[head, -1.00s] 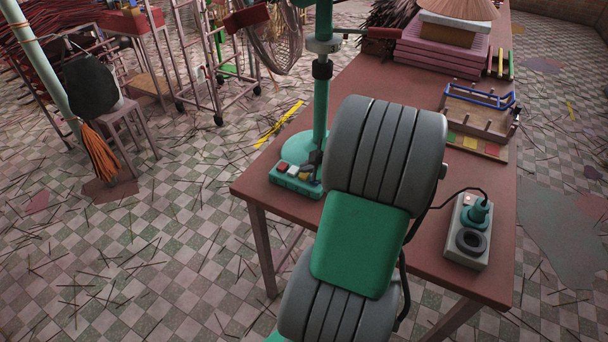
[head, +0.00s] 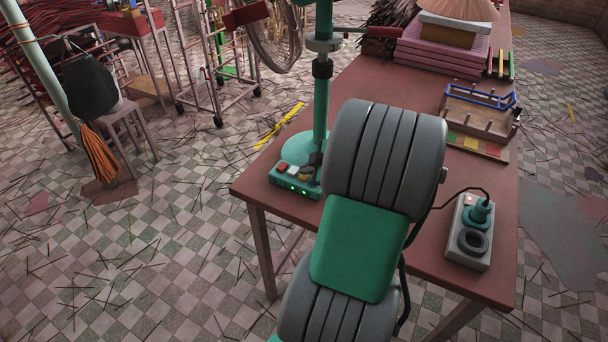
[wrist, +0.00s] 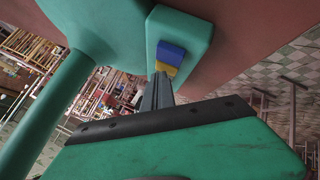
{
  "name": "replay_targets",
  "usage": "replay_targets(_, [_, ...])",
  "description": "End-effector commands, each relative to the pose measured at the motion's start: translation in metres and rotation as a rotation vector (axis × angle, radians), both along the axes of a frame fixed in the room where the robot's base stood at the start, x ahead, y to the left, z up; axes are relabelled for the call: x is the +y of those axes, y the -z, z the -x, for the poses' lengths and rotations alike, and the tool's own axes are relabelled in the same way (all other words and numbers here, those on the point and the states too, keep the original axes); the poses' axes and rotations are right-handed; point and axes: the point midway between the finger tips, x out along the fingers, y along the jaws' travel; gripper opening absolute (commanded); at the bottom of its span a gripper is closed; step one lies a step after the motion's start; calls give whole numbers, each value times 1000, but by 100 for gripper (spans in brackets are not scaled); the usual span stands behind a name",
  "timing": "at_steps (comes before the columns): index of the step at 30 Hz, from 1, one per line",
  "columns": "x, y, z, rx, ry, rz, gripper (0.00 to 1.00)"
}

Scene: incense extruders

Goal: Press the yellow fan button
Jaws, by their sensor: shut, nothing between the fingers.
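The green button box (head: 284,184) of the fan sits on the near left corner of the brown table, at the foot of the green fan stand (head: 321,105). Red and white buttons and the yellow button (head: 304,173) show on top, with small green lights on its front. In the wrist view, the yellow button (wrist: 168,69) lies beside a blue button (wrist: 172,51). My gripper (wrist: 161,77) is shut and empty, its tips at the yellow button, seemingly touching it. It hides part of that button. In the head view, my gripper (head: 316,160) is mostly hidden behind my arm.
The fan cage (head: 275,35) stands above the table's left edge. A power strip (head: 468,240) with a plug and cord lies at the right. A wooden rack (head: 480,110) and pink stacked trays (head: 440,50) stand further back. The table's middle is clear.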

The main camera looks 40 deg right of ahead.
Motion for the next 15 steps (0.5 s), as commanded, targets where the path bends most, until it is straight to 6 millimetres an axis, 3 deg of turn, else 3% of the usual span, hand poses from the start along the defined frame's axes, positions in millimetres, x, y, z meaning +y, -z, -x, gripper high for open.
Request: replay_targets(15, [0, -17, 0, 1, 0, -1, 0])
